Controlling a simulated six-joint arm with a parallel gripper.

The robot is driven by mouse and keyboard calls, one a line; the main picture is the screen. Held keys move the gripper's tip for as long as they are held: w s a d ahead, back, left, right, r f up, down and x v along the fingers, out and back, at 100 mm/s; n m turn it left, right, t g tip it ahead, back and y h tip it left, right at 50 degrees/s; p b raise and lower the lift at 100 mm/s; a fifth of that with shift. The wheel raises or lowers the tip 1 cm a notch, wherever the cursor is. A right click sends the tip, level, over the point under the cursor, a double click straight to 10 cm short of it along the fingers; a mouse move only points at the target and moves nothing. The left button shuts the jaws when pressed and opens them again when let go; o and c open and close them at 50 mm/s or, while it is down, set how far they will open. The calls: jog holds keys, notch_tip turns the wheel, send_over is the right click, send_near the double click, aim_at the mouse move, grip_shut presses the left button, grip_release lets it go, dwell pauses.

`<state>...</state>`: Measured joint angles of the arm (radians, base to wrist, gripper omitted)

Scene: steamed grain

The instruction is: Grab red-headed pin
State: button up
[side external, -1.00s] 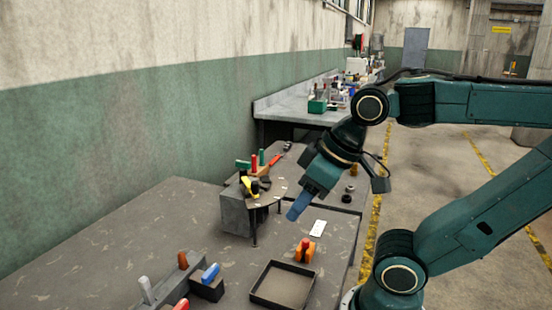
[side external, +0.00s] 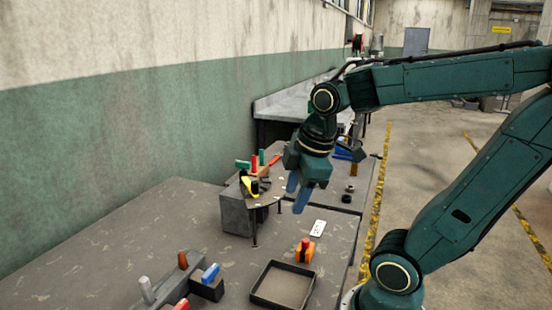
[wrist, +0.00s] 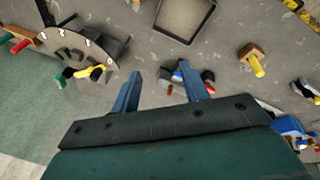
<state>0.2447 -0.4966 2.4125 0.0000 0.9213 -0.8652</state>
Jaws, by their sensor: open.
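A red-headed pin (side external: 305,242) stands upright in an orange block (side external: 304,254) between the tray and the white card in the side view. Other red pieces are a red upright peg (side external: 254,163) on the raised platform and a red piece (side external: 182,304) at the bottom edge. I cannot tell which one the task means. My gripper (side external: 298,193) is open and empty, pointing down, in the air above the table and apart from every pin. Its blue fingers also show in the wrist view (wrist: 159,70), with a block of coloured pegs (wrist: 190,74) far beyond the right fingertip.
A black-rimmed tray (side external: 254,287) lies at the front. The raised platform (side external: 236,212) holds several pegs and a yellow tool. A yellow pin (wrist: 257,68) sits in a brown block in the wrist view. The table's left part is clear.

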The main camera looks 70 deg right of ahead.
jog(key=d+f+n+g, duration=0.3)
jog(key=d+f+n, duration=0.2)
jog(key=d+n, duration=0.6)
jog(key=shift+w+f+n+y, duration=0.3)
jog(key=shift+w+f+y, duration=0.05)
jog(key=shift+y, duration=0.05)
send_over(306, 241)
jog(key=shift+w+f, duration=0.1)
jog(key=shift+f, duration=4.2)
jog(key=shift+f, duration=0.1)
jog(key=shift+d+f, duration=0.1)
jog(key=shift+f, duration=2.4)
jog(key=shift+c, duration=0.5)
grip_shut()
